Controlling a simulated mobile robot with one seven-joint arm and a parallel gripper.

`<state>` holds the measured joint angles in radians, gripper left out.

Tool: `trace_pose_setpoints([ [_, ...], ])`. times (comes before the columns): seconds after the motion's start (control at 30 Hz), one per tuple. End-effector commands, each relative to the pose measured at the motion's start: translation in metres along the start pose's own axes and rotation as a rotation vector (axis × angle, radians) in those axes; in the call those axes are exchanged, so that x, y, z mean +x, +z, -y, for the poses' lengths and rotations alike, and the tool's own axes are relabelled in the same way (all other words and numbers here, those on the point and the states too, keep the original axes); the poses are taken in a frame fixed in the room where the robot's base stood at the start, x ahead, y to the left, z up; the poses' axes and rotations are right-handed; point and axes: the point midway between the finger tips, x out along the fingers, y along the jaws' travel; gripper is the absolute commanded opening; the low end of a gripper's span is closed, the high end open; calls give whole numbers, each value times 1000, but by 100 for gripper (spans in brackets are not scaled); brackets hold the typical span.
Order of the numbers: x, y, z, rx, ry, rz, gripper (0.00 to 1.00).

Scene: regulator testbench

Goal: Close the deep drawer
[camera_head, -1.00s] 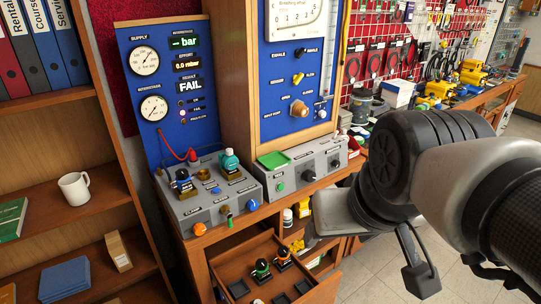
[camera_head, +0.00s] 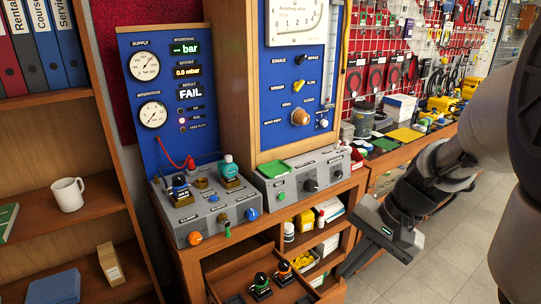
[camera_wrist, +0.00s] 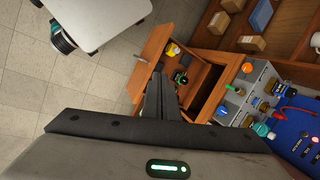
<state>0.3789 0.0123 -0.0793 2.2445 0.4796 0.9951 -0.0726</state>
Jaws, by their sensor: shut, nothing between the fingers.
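The deep drawer (camera_head: 236,272) is pulled out from the wooden bench at the bottom of the head view. It holds a black regulator with a green ring (camera_head: 261,283) and one with an orange ring (camera_head: 284,271). The drawer's bottom edge is cut off by the frame. In the wrist view the drawer's wooden front (camera_wrist: 153,50) also shows, beyond my fingers. My gripper (camera_head: 350,268) is shut and empty, to the right of the drawer in the head view. In the wrist view its closed fingers (camera_wrist: 160,82) point toward the drawer; I cannot tell whether they touch it.
A test bench with a grey control box (camera_head: 205,212) and blue gauge panel stands above the drawer. Open shelves (camera_head: 318,238) with small boxes sit right of it. A bookshelf with a white mug (camera_head: 68,194) stands at left. Tiled floor (camera_head: 440,262) is free at right.

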Motion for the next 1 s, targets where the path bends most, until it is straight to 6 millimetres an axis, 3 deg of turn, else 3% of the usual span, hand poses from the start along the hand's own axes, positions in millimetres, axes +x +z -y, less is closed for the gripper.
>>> trace_pose_setpoints([
  [0.03, 26, -12, -23, 99, -20, 58, 0],
  [0.2, 89, -38, -80, 403, -148, 225, 0],
  [0.37, 147, -54, -131, 686, -336, 365, 0],
  [0.6, 229, -70, -198, 1086, -728, 525, 0],
  [0.8, 278, -81, -238, 1335, -1078, 590, 0],
  [1.0, 297, -88, -254, 1443, -1267, 606, 0],
])
